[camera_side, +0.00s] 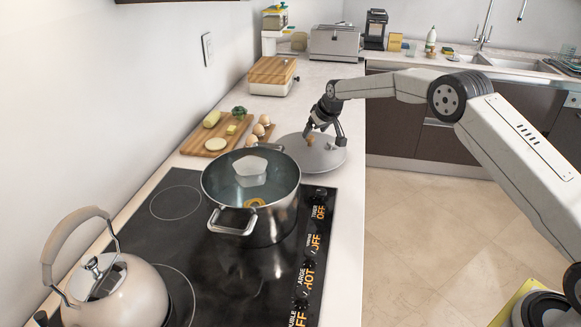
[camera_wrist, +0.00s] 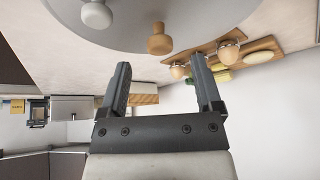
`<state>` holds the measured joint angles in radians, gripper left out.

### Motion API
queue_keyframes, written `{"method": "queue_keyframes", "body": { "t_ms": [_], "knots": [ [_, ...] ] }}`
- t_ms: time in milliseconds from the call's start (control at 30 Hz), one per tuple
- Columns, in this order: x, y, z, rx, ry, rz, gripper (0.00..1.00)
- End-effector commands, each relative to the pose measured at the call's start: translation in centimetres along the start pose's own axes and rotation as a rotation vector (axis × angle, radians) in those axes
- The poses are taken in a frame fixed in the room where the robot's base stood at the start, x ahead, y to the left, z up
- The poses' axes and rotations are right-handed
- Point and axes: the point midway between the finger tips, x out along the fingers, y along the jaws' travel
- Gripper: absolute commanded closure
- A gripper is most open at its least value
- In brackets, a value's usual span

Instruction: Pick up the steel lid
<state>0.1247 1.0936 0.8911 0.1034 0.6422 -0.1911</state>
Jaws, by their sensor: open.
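The steel lid (camera_side: 328,163) is a round grey disc with a wooden knob (camera_side: 311,141), lying on the pale counter just behind the pot. My gripper (camera_side: 325,135) is over the lid, pointing down, with its fingers apart and nothing held between them. In the wrist view the lid (camera_wrist: 200,12) fills the top, and its wooden knob (camera_wrist: 160,40) stands beyond the fingertips, roughly centred between them. The open gripper (camera_wrist: 160,66) also shows there. A second, pale rounded piece (camera_wrist: 96,14) shows against the lid; I cannot tell what it is.
A steel pot (camera_side: 275,215) with water and a pale block stands on the black cooktop (camera_side: 150,240), close to the lid. A kettle (camera_side: 115,290) is at front left.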

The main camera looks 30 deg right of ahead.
Motion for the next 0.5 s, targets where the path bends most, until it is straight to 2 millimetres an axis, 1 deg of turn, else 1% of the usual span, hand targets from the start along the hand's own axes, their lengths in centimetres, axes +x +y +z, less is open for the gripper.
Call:
{"method": "queue_keyframes", "body": {
  "t_ms": [267,500],
  "knots": [
    [0.2,0.0,0.0,0.0,0.0,0.0,0.17],
    [1.3,0.0,0.0,0.0,-0.001,0.0,0.17]
  ]
}}
